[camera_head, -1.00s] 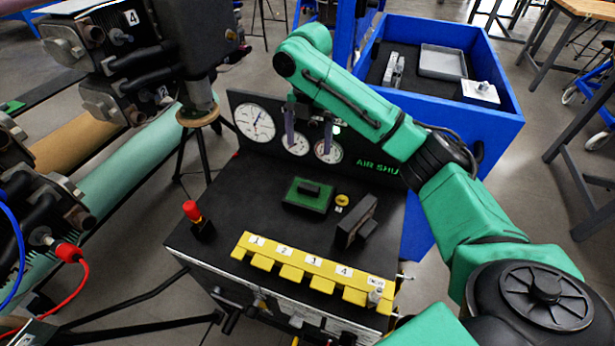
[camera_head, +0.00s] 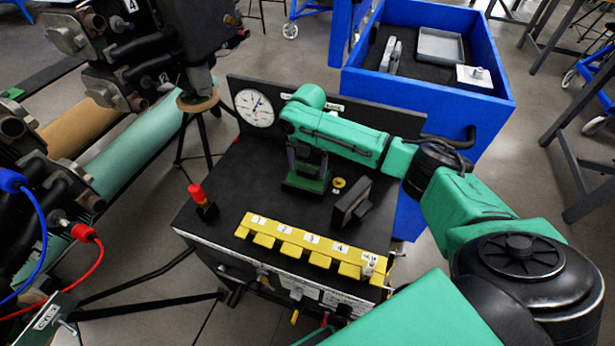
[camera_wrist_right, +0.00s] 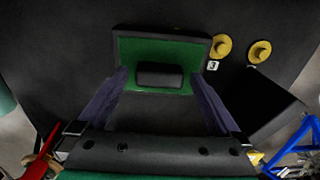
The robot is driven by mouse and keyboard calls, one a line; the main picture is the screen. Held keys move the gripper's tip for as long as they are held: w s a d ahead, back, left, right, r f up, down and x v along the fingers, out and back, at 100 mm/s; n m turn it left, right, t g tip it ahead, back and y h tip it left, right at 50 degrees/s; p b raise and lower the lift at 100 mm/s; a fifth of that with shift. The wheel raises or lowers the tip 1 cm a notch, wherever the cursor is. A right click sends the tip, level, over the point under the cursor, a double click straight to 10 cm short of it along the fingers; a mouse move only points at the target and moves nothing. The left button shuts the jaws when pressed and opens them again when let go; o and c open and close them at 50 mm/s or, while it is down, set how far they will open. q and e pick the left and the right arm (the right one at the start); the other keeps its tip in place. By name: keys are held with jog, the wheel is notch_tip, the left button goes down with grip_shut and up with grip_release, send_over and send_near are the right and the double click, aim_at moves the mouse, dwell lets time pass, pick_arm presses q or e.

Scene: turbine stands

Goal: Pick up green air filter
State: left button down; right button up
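The green air filter is a green block with a dark frame and a black handle, on top of the black stand (camera_head: 240,180). In the head view the filter (camera_head: 304,184) shows below my right gripper (camera_head: 307,168), which partly covers it. In the right wrist view the filter (camera_wrist_right: 146,53) faces the camera, its handle between the two fingertips of the gripper (camera_wrist_right: 160,78). The fingers are spread, with gaps on both sides of the handle. Whether the tips touch the green face is hard to tell. My left gripper is not in view.
A black upright block (camera_head: 352,204) and a yellow knob (camera_head: 339,183) stand right of the filter. A yellow numbered strip (camera_head: 300,245) runs along the front, a red knob (camera_head: 196,193) at left. A blue bin (camera_head: 430,95) is at back right.

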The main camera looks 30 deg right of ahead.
grip_shut()
jog(key=shift+r, duration=0.1)
notch_tip(320, 180, up, 15)
jog(key=b, duration=0.2)
notch_tip(320, 180, up, 5)
jog(key=p, duration=0.2)
send_over(307, 169)
jog(key=shift+d, duration=0.1)
